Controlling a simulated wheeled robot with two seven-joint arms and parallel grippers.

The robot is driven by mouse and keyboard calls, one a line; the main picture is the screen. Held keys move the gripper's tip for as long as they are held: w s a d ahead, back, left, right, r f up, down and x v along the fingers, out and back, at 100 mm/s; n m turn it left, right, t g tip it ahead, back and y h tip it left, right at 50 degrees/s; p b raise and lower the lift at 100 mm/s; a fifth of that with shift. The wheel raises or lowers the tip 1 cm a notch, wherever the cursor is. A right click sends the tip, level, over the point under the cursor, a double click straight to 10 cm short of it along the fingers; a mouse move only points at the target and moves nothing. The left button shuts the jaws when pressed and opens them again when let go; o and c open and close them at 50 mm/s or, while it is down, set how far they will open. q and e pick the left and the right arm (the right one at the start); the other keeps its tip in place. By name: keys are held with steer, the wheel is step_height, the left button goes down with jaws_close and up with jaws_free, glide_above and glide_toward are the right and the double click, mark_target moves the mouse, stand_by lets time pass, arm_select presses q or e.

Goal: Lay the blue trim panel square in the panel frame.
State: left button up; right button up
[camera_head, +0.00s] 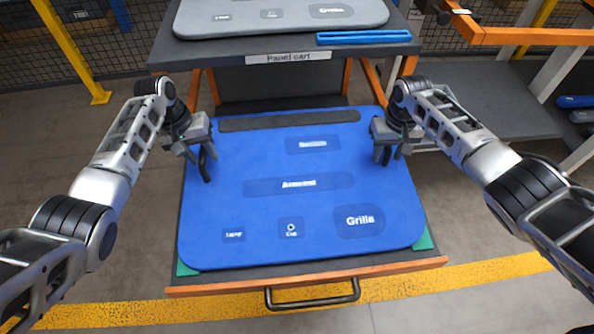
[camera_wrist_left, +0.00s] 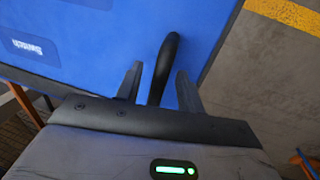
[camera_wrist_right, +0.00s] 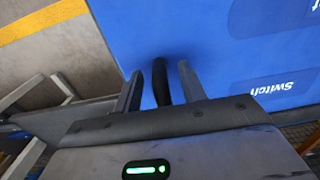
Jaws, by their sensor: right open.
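The blue trim panel (camera_head: 290,205) lies over a dark pulled-out tray with an orange front, which looks like the panel frame (camera_head: 310,277). Green corner patches show at the panel's front left and front right. The panel looks roughly in line with the tray; its exact seating at the far edge is unclear. My left gripper (camera_head: 201,164) is at the panel's left edge; in the left wrist view its fingers stand apart on either side of a black handle (camera_wrist_left: 163,68). My right gripper (camera_head: 386,156) is at the right edge, fingers apart around another black handle (camera_wrist_right: 160,80).
The panel cart (camera_head: 288,58) stands behind, with a grey panel (camera_head: 280,14) and a blue bar (camera_head: 363,37) on top. A dark handle (camera_head: 312,302) sticks out of the tray front. A shelf unit (camera_head: 480,100) stands at right. Floor is clear at left.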

arm_select(q)
steer(key=shift+d+f, duration=0.1)
steer(key=shift+f, duration=0.45)
arm_select(e)
steer(key=shift+f, duration=0.6)
arm_select(q)
jaws_close()
arm_select(e)
jaws_close()
arm_select(q)
steer(key=shift+w+r, duration=0.1)
steer(key=shift+r, duration=0.15)
arm_select(e)
steer(key=shift+w+r, duration=0.1)
steer(key=shift+r, duration=0.2)
